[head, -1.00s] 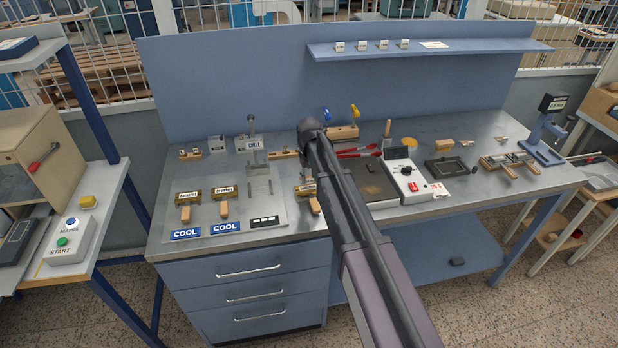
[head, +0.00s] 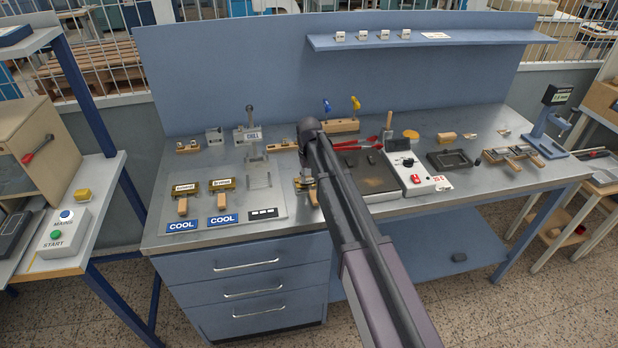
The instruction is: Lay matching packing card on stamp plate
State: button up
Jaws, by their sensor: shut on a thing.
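My arm crosses the head view from the bottom right up to a dark joint above the bench. My gripper is not visible; it is hidden behind the arm or too small to tell. No packing card can be made out for certain. A grey plate with a raised outline (head: 259,180) lies on the bench, but I cannot tell whether it is the stamp plate. Two brass, labelled stamps with wooden handles (head: 186,190) (head: 222,184) lie left of it. A third brass-and-wood piece (head: 303,184) is partly covered by my arm.
Blue COOL signs (head: 182,226) lie at the bench's front left. A hot plate (head: 372,178) with a white control box (head: 412,176) stands right of my arm. A dark tray (head: 452,160) and a blue press-like device (head: 551,130) are farther right. A shelf (head: 465,41) overhangs the back.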

jog(key=o, duration=0.8)
jog(key=shift+s, duration=0.15)
